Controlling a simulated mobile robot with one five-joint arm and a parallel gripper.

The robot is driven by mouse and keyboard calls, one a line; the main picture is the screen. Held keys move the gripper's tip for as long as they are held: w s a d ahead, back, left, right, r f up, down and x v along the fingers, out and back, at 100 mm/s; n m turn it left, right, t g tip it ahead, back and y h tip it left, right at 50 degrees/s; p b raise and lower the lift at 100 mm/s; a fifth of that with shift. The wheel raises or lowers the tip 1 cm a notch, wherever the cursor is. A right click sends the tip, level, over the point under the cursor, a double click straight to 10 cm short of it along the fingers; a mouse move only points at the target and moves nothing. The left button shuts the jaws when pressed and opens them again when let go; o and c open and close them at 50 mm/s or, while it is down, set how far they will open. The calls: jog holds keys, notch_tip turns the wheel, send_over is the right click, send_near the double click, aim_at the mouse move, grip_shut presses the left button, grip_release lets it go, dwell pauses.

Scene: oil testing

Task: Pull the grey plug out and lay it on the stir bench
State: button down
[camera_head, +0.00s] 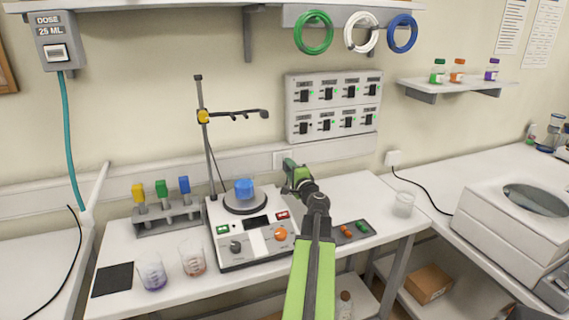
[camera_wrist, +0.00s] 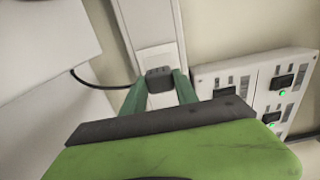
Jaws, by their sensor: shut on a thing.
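My gripper (camera_head: 289,166) reaches over the stir bench (camera_head: 360,192) to the wall behind it. In the wrist view, its two green fingers (camera_wrist: 160,88) are shut on the dark grey plug (camera_wrist: 160,76), one on each side. The plug is in front of a white wall socket plate (camera_wrist: 154,54); I cannot tell whether its pins are still in it. A dark cable (camera_wrist: 105,86) runs left from near the plug. In the head view the gripper hides the plug, and part of the socket plate (camera_head: 280,157) shows beside it.
A stirrer (camera_head: 250,240) with a blue-filled vessel (camera_head: 243,188) and a stand (camera_head: 204,140) is left of my arm. A switch panel (camera_head: 333,104) hangs above. The bench's back right is clear.

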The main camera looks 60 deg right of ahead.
jog(key=shift+v, duration=1.25)
